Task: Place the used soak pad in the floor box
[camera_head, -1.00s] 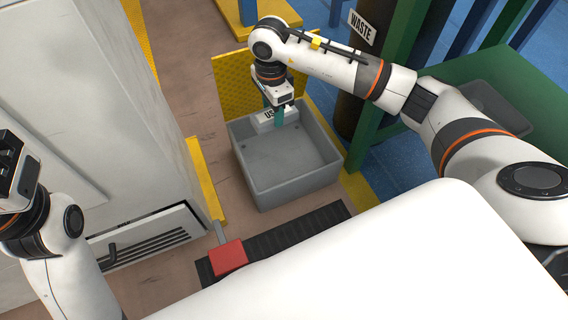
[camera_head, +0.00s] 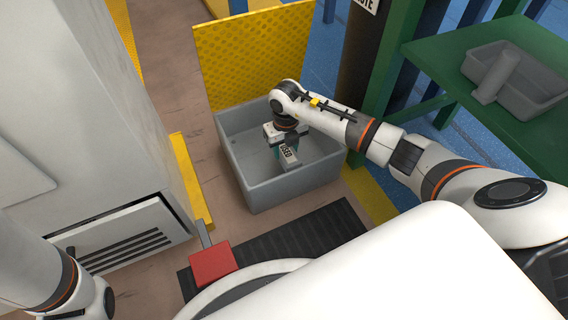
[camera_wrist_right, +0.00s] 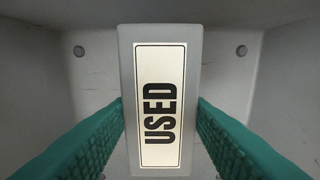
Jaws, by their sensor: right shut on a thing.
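The used soak pad (camera_head: 288,157) is a light grey block with a label reading "USED". In the right wrist view the pad (camera_wrist_right: 160,100) stands between the two green fingers of my right gripper (camera_wrist_right: 160,125), which is shut on it. In the head view my right gripper (camera_head: 282,150) reaches down inside the grey floor box (camera_head: 291,193), with the pad below the box's rim. Whether the pad touches the box floor cannot be told. My left arm shows at the lower left of the head view, but its gripper is out of frame.
A yellow plate (camera_head: 254,60) stands upright behind the box. A red pedal (camera_head: 212,263) and a black ribbed mat (camera_head: 285,245) lie in front. A green table (camera_head: 440,62) at the right holds a grey tray (camera_head: 540,100). A white cabinet (camera_head: 90,110) stands left.

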